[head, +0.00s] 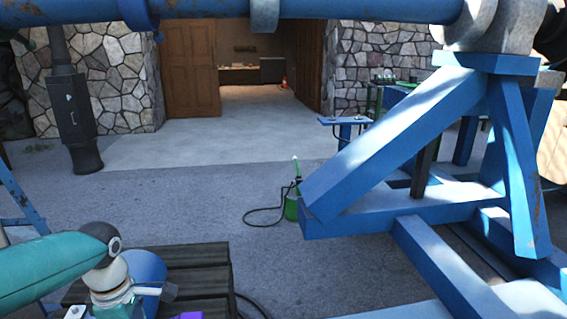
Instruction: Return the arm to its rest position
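My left arm, teal with a dark joint cap and a pale wrist, comes in from the lower left and bends down at the bottom. Small grey parts at the end of its wrist may belong to my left gripper (122,299), but no clear pair of fingertips shows. I cannot tell whether it is open or shut, or whether it holds anything. A blue rounded thing (150,268) is right behind the wrist; whether they touch is unclear. My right arm and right gripper are not in view.
A dark slatted wooden surface (200,270) lies beside my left wrist. A large blue frame (400,140) fills the right, and a blue pipe (350,10) crosses the top. A green container (291,208) with a black hose stands mid-floor. Clear floor (190,200) leads to an open doorway.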

